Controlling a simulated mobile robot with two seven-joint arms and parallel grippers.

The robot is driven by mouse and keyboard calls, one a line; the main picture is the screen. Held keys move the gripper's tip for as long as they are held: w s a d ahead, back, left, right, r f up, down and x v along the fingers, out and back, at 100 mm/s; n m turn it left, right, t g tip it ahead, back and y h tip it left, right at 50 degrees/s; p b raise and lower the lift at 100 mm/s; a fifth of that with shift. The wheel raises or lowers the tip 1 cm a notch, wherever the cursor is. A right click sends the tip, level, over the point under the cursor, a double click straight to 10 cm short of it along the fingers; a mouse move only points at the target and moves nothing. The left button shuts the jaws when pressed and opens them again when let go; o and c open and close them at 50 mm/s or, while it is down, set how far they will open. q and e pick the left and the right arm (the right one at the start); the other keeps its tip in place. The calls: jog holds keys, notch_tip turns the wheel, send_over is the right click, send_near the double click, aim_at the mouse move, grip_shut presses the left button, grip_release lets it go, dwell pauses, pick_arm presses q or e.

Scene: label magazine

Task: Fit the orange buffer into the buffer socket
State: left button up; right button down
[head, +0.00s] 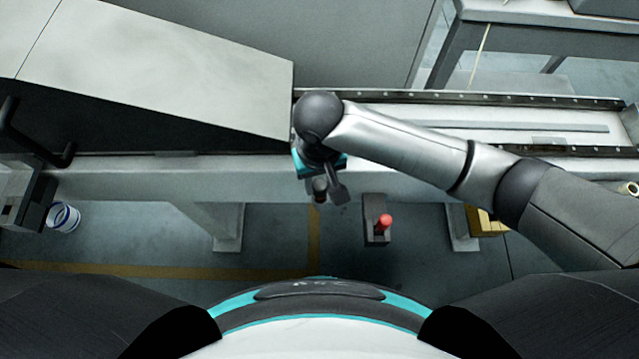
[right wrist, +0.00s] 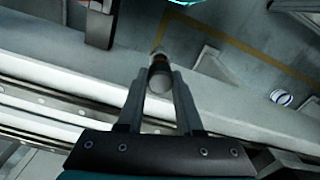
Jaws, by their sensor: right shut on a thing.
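My right gripper (head: 322,188) hangs at the front edge of the machine, below the corner of the pale sloping panel. In the right wrist view its two fingers (right wrist: 161,82) are shut on a short rounded piece (right wrist: 160,83), grey at the near end with a dark band and a small reddish-brown patch at the far end. I take it for the orange buffer; little orange shows. In the head view the gripper mostly hides it. I cannot make out the buffer socket in either view. My left gripper is not in view.
A dark post with a red knob (head: 384,222) stands right of my right gripper. A rail (head: 480,127) runs along the machine behind my arm. A pale sloping panel (head: 170,70) lies left. A white-and-blue roll (head: 63,217) and a yellow box (head: 487,223) are lower down.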

aim_at(320, 184)
notch_tip(320, 184, up, 16)
jog(key=p, duration=0.5)
jog(key=shift+r, duration=0.25)
